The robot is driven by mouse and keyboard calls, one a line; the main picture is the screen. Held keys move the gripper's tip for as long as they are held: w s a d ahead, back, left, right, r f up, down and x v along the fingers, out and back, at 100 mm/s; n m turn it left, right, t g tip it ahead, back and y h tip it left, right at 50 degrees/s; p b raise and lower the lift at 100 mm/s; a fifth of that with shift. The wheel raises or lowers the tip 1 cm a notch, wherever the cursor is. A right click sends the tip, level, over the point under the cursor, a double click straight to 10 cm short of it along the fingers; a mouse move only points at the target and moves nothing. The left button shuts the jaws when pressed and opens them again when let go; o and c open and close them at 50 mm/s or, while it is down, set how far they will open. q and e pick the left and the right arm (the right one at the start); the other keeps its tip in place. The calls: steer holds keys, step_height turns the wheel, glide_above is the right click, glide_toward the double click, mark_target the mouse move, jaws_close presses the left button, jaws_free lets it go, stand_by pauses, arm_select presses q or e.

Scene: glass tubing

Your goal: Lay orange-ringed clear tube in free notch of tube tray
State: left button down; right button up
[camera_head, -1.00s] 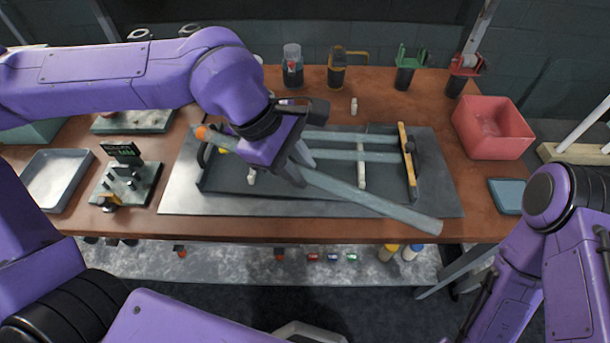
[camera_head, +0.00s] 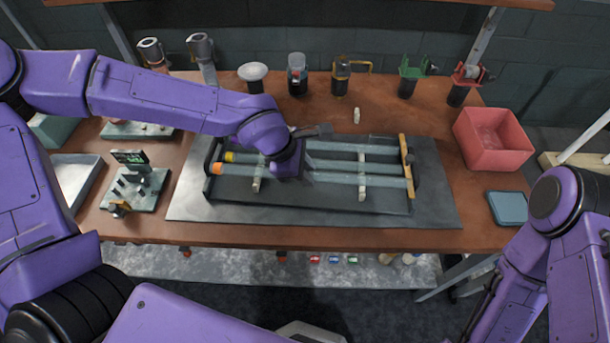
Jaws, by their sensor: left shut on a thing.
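The orange-ringed clear tube (camera_head: 245,171) lies lengthwise over the tube tray (camera_head: 320,202), its orange end at the left and its other end near the yellow bar at the right. It is roughly parallel to the other tubes and is the nearest of them to the front. My left gripper (camera_head: 303,172) is shut on its middle, low over the tray, and hides part of it. I cannot tell whether the tube rests fully in the notches of the white supports. A yellow-ringed tube (camera_head: 240,157) and another clear tube (camera_head: 350,147) lie behind it. My right gripper is out of view.
The tray stands on a grey mat (camera_head: 437,185). A red bin (camera_head: 490,140) and a blue pad (camera_head: 507,207) are at the right. A small device (camera_head: 135,185) stands at the left. Several holders line the back, including a green one (camera_head: 410,80).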

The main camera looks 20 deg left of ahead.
arm_select(q)
steer(key=f, duration=0.4)
steer(key=shift+w+a+f, duration=0.1)
steer(key=shift+w+a, duration=0.05)
steer(key=shift+w, duration=0.25)
steer(key=c, duration=0.9)
jaws_free()
steer(key=v, duration=1.2)
steer(key=shift+p, duration=0.4)
steer(key=shift+s, duration=0.1)
